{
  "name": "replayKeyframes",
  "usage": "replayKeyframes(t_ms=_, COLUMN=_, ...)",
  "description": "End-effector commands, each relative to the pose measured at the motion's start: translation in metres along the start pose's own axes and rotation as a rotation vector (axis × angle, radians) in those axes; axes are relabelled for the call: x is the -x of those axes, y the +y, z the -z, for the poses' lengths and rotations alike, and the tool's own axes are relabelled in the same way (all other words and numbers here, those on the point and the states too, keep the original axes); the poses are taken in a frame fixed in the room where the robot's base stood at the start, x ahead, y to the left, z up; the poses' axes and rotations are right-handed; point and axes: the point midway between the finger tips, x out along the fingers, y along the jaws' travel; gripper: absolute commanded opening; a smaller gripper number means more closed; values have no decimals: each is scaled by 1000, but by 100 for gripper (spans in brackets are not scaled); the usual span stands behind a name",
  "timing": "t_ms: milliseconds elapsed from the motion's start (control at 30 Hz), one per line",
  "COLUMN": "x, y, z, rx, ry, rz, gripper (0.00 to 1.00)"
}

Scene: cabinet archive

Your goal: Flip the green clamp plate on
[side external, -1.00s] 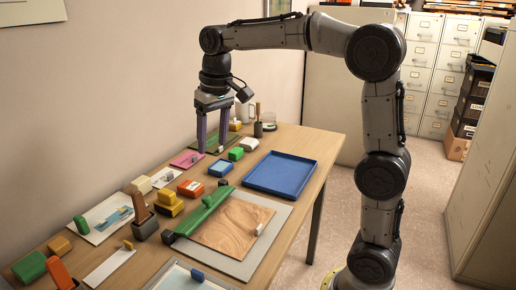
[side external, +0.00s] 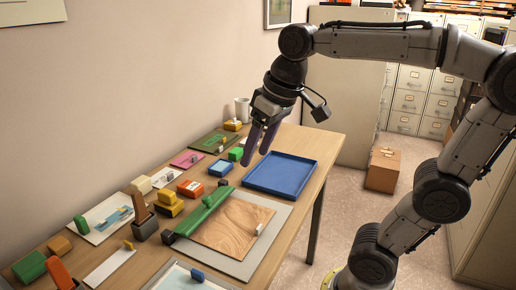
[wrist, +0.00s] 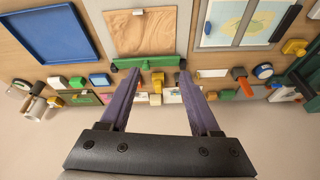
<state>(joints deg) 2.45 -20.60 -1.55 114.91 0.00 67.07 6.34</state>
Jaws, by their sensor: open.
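The green clamp plate (side external: 207,210) is a long bar with dark ends, along the left edge of a grey board (side external: 283,222) that carries a wood-grain sheet (side external: 233,225). The bar also shows in the wrist view (wrist: 148,62), across the board's near edge. A small light clip (side external: 259,229) sits at the sheet's opposite edge. My gripper (side external: 256,157) is open and empty, tilted, with its purple fingers in the air above the table, beyond the bar in the side view. In the wrist view my gripper (wrist: 161,73) has its fingertips apart in front of the bar. I see no contact.
A blue tray (side external: 281,173) lies beyond the board. Many small blocks, including a yellow stack (side external: 168,204) and a red block (side external: 190,188), crowd the wall side. A map board (wrist: 238,24) lies beside the wood sheet. A cardboard box (side external: 383,169) stands on the floor.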

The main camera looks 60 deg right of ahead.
Motion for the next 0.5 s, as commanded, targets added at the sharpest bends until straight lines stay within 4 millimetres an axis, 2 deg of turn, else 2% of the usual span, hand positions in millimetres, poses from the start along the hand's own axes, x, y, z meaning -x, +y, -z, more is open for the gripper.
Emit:
replayKeyframes(t_ms=367, x=0, y=0, z=-1, rx=6, ry=3, rz=1, gripper=63)
replayKeyframes(t_ms=500, x=2, y=-3, z=2, rx=101, ry=17, rz=12, gripper=63)
